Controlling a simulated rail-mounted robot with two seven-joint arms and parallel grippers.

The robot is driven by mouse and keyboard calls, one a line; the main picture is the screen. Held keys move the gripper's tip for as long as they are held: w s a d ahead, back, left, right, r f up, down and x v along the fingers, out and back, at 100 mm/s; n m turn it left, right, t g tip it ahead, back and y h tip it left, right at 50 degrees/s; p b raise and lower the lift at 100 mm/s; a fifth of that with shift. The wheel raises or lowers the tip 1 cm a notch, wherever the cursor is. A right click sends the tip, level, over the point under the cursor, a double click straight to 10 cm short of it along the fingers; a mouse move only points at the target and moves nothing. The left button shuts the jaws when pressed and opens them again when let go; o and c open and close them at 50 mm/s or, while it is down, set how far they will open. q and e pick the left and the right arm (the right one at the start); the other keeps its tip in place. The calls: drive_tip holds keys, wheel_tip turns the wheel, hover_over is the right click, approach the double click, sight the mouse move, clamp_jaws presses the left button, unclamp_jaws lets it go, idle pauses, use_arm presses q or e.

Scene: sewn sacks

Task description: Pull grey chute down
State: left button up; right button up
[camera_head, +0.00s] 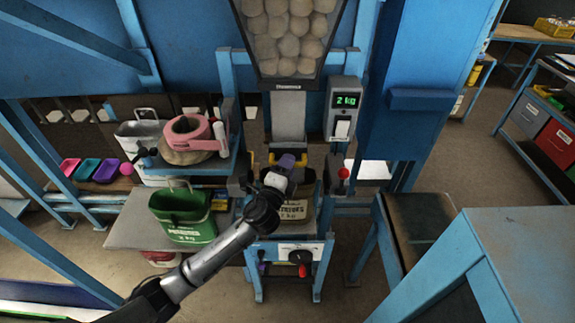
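The grey chute (288,117) hangs below the mesh hopper full of round pale items (290,38). My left arm reaches in from the lower left, and its gripper (286,161) is just below the chute's lower end, over the sack. Whether the fingers touch the chute, or are open or shut, I cannot tell. A printed sack (296,211) stands under the chute, partly hidden by my arm. My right gripper is not in view.
A blue table (510,250) fills the lower right.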

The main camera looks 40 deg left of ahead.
use_arm(q)
drive_tip(key=shift+s+r, duration=0.1)
drive_tip(key=b+v, duration=0.1)
drive_tip(key=v, duration=1.2)
drive_tip(key=shift+s, duration=0.3)
drive_tip(key=shift+d, duration=0.15)
